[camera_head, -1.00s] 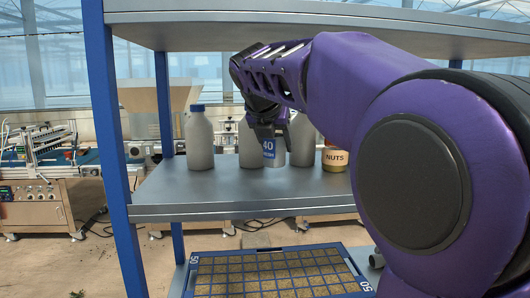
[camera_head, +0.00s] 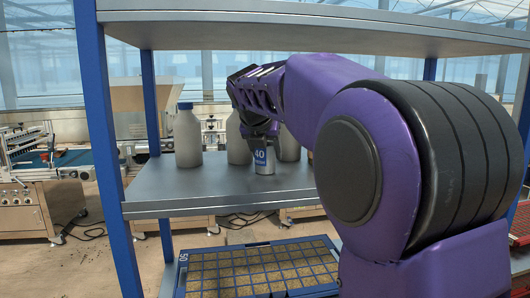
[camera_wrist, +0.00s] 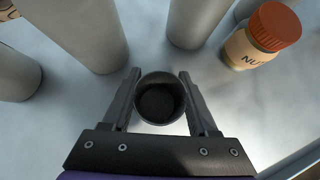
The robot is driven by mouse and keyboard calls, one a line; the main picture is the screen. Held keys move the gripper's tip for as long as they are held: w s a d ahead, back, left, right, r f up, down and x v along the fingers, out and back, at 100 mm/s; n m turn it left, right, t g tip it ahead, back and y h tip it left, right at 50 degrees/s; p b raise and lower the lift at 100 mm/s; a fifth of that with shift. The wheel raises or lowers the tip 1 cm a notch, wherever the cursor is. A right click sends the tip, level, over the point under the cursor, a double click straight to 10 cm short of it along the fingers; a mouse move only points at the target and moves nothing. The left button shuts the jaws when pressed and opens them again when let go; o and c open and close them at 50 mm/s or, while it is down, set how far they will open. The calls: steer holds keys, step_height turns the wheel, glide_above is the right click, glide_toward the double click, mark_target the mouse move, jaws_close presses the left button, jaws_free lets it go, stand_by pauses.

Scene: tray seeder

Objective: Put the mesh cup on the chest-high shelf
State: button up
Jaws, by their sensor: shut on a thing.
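The mesh cup (camera_head: 264,161) is a small grey cup with a blue label reading 40. It is upright at the middle shelf (camera_head: 165,200), in front of the grey bottles. Whether its base touches the shelf I cannot tell. My gripper (camera_head: 262,139) points down and is shut on the cup. In the wrist view the cup (camera_wrist: 160,98) shows its open top and dark inside between the two fingers of my gripper (camera_wrist: 159,84).
Several grey bottles (camera_head: 187,138) stand behind the cup. A nuts jar (camera_wrist: 262,38) with an orange lid is at its right in the wrist view. A blue post (camera_head: 103,150) is at left, an upper shelf (camera_head: 240,14) above, a seed tray (camera_head: 258,265) below.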

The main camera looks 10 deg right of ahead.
steer(key=shift+f, duration=0.1)
steer(key=o, duration=1.3)
steer(key=shift+o, duration=0.2)
steer(key=shift+s+a+r, duration=0.1)
steer(key=shift+r, duration=0.2)
steer(key=v, duration=1.1)
steer(key=shift+s+r, duration=0.25)
steer(key=shift+a, duration=0.1)
